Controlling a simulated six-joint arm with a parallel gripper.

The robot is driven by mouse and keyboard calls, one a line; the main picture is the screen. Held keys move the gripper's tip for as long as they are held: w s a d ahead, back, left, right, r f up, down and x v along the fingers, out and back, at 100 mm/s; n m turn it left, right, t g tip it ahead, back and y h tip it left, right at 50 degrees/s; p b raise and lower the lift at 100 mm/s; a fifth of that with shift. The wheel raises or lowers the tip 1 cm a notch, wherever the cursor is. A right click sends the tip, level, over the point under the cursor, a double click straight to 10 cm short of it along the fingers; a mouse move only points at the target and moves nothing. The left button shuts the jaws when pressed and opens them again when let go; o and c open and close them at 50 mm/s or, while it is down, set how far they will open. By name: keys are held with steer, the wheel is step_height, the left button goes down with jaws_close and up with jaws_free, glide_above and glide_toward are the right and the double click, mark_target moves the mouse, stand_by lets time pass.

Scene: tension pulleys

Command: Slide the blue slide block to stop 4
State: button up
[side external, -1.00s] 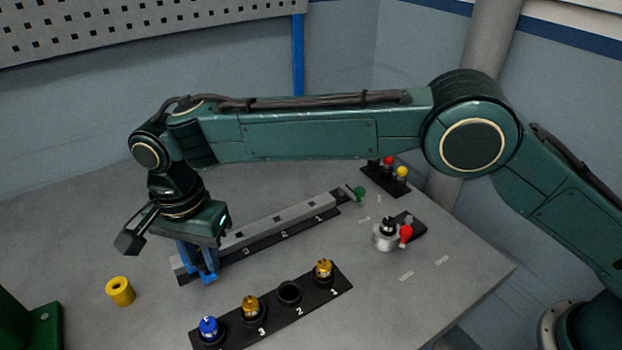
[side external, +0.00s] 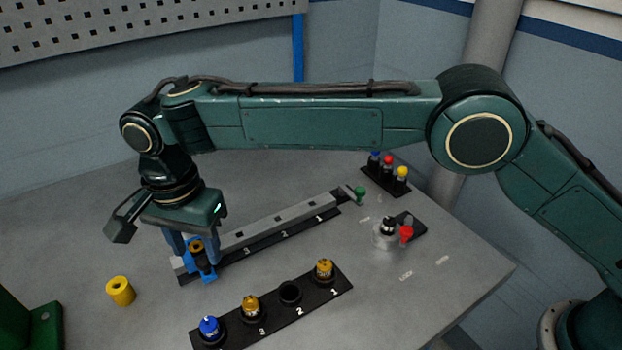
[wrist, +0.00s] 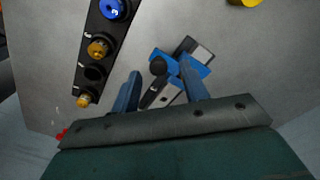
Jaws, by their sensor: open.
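The blue slide block (side external: 208,276) sits at the left end of the grey rail (side external: 280,221). The rail's black strip shows numbers 1, 2 and 3 from right to left. The number at the block's end is hidden, so I cannot read which stop it is at. My gripper (side external: 195,258) is open above the block, its fingers apart on either side of the knob. The wrist view shows the blue block (wrist: 196,70) and dark knob top between the spread fingers.
A black numbered holder (side external: 272,309) with blue and amber pieces and an empty socket lies in front of the rail. A yellow cylinder (side external: 120,291) stands at left. A green knob (side external: 360,194) is at the rail's right end, near a red-knobbed fixture (side external: 406,234).

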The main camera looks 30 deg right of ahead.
step_height(320, 180, up, 11)
steer(key=shift+r, duration=0.2)
stand_by(0.6)
steer(key=shift+r, duration=0.1)
steer(key=w+d+r+n+t, duration=0.1)
steer(key=w+d+r+n, duration=0.1)
steer(key=d+r, duration=0.8)
steer(key=s+d+r+n+t+y, duration=0.1)
steer(key=s+d, duration=0.2)
steer(key=d, duration=0.5)
steer(key=s+d+r+n+t, duration=0.1)
steer(key=s+d+r, duration=0.1)
steer(key=d, duration=0.7)
steer(key=s+d+f+n+t, duration=0.1)
steer(key=s+d+f+n, duration=0.2)
steer(key=s+d, duration=0.8)
steer(key=s+d+f+n, duration=0.1)
steer(key=s+d+f, duration=0.2)
steer(key=s, duration=0.3)
steer(key=s+d+f+n+t+h, duration=0.1)
steer(key=s+d+f, duration=0.2)
steer(key=s+f, duration=0.2)
steer(key=shift+s+d+f+t, duration=0.2)
steer(key=shift+s+f+t, duration=0.1)
steer(key=shift+s, duration=0.05)
